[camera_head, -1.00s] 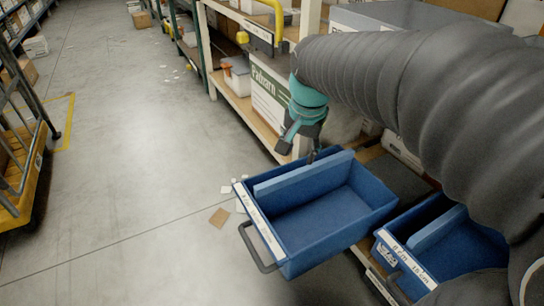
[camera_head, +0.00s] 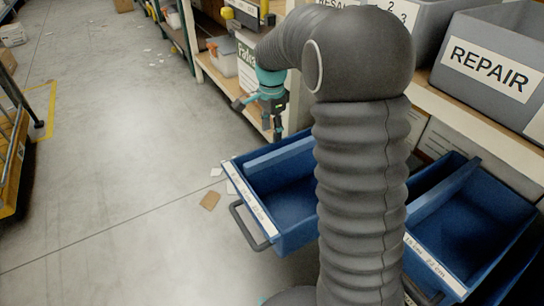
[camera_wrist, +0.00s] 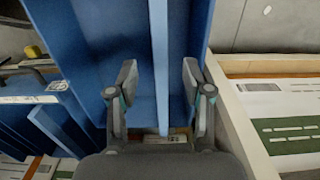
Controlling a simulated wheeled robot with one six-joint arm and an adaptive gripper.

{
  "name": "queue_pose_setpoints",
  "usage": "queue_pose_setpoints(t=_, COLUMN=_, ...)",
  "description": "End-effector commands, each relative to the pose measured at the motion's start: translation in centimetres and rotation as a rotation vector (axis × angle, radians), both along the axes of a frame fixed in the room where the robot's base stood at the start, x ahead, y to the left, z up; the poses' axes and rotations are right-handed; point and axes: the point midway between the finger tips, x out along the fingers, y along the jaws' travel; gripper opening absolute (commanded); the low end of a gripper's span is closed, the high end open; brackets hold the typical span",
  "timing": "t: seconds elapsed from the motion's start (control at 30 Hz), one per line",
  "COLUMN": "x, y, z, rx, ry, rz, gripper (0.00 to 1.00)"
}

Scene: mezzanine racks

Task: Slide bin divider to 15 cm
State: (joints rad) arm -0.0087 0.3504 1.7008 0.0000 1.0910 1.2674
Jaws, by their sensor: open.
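The blue bin (camera_head: 292,228) is pulled out from the rack and has a grey front handle and a white label strip (camera_head: 247,202) with small, unreadable marks. A blue divider (camera_head: 277,156) stands upright inside, near the bin's left wall; it also shows in the wrist view (camera_wrist: 160,60). My gripper (camera_head: 276,132) is over the bin's back left corner, pointing down. In the wrist view my gripper (camera_wrist: 158,78) is open, with one finger on each side of the divider. Whether either finger touches it, I cannot tell. My arm hides the bin's right part in the head view.
A second blue bin (camera_head: 458,262) with its own divider stands out to the right. Grey boxes, one marked REPAIR (camera_head: 490,68), fill the shelf above. A wooden shelf edge (camera_wrist: 232,105) lies close to the gripper's right. The floor (camera_head: 120,150) at left is mostly clear.

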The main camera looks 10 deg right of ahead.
Motion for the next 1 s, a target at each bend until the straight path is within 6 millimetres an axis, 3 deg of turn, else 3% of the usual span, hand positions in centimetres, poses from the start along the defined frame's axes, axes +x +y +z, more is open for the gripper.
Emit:
queue_pose_setpoints(t=0.2, x=-0.1, y=0.0, z=-4.4, rx=0.0, ry=0.004, rz=0.001, gripper=0.5)
queue_pose_setpoints(t=0.5, x=0.0, y=0.0, z=-9.1, rx=-0.001, ry=0.002, rz=0.002, gripper=0.5)
queue_pose_setpoints(t=0.7, x=-0.1, y=0.0, z=-10.4, rx=0.0, ry=0.001, rz=0.002, gripper=0.5)
queue_pose_setpoints(t=1.0, x=0.0, y=0.0, z=-10.6, rx=0.0, ry=-0.001, rz=0.002, gripper=0.5)
